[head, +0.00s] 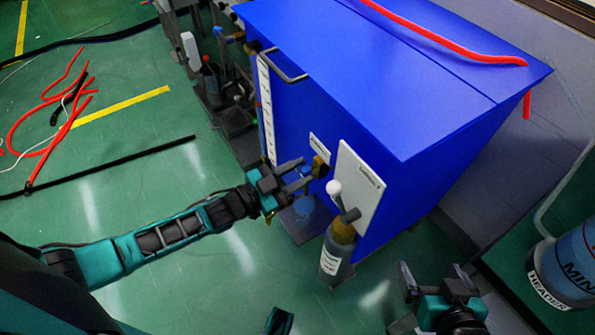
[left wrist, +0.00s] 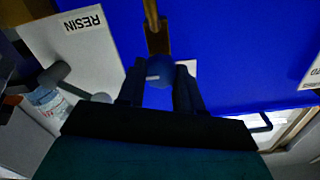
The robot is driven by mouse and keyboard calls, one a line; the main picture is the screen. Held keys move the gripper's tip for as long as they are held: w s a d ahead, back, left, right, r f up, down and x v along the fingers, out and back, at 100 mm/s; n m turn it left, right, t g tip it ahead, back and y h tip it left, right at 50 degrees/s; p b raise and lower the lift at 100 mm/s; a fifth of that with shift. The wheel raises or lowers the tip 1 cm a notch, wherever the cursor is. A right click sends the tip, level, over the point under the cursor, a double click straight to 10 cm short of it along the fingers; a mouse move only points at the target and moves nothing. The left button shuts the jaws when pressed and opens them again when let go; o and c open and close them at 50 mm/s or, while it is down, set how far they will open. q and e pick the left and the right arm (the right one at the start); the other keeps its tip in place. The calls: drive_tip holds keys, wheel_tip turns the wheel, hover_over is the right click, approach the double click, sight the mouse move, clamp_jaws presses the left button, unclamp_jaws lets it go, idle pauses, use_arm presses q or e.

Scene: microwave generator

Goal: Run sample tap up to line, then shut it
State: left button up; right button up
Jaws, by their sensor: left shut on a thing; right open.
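The sample tap (head: 320,167), a brass fitting with a blue knob, sticks out of the front of the blue cabinet (head: 400,75). In the left wrist view its blue knob (left wrist: 160,71) sits between my left fingers, with the brass stem (left wrist: 156,38) beyond it. My left gripper (head: 305,173) is shut on this knob. A small bluish clear vessel (head: 305,209) stands on a dark ledge below the tap; its line and liquid level are too small to tell. My right gripper (head: 435,275) is open and empty at the lower right, apart from the cabinet.
Right of the tap is a white RESIN panel (head: 361,188), also in the left wrist view (left wrist: 85,45). A white-ball lever (head: 335,188) and a labelled bottle (head: 334,258) stand close by. A blue drum (head: 568,265) is at right. Hoses lie on the left floor.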

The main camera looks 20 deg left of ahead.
use_arm(q)
drive_tip(key=o, duration=1)
drive_tip(key=shift+o, duration=0.2)
drive_tip(key=p+v, duration=0.1)
drive_tip(key=v, duration=1.2)
drive_tip(key=shift+p, duration=0.35)
drive_tip(key=shift+d, duration=0.1)
